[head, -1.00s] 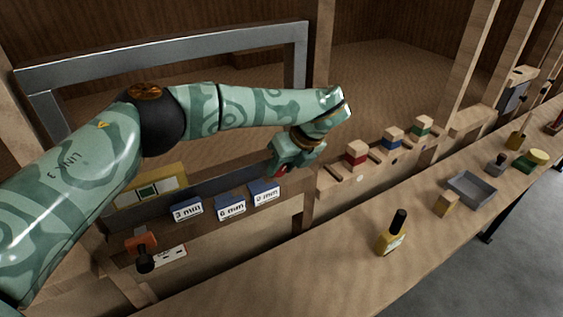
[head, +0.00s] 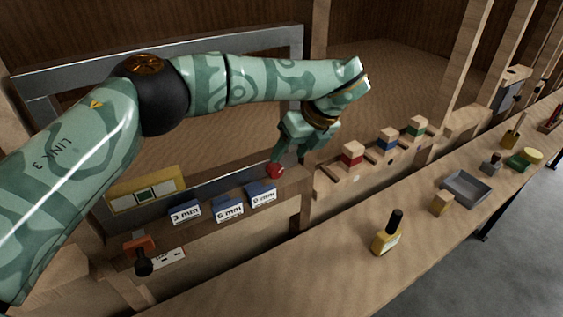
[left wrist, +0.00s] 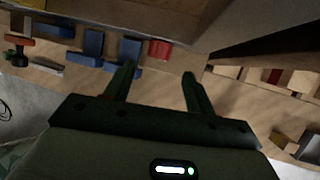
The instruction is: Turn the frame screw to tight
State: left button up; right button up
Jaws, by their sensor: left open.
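My left gripper (head: 290,155) hangs over the ledge at the right end of the row of blue blocks. In the left wrist view its two fingers (left wrist: 159,72) are apart with nothing between them. An orange piece with a black knob (head: 141,252), which looks like the frame screw, is on the ledge at lower left, beside a small white marked plate (head: 169,258). It also shows at the left edge of the left wrist view (left wrist: 18,48), well away from my fingers. Its setting is too small to read. My right gripper is out of view.
Blue blocks (head: 229,208) labelled in mm stand on the ledge, with a red piece (head: 275,171) close to my left gripper. Coloured blocks (head: 388,140), a bottle (head: 387,236) and a grey tray (head: 466,189) are to the right. A metal frame (head: 200,47) stands behind my arm.

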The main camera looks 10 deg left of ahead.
pick_arm(q)
jog(key=v, duration=0.9)
jog(key=shift+p, duration=0.35)
jog(key=shift+r, duration=0.1)
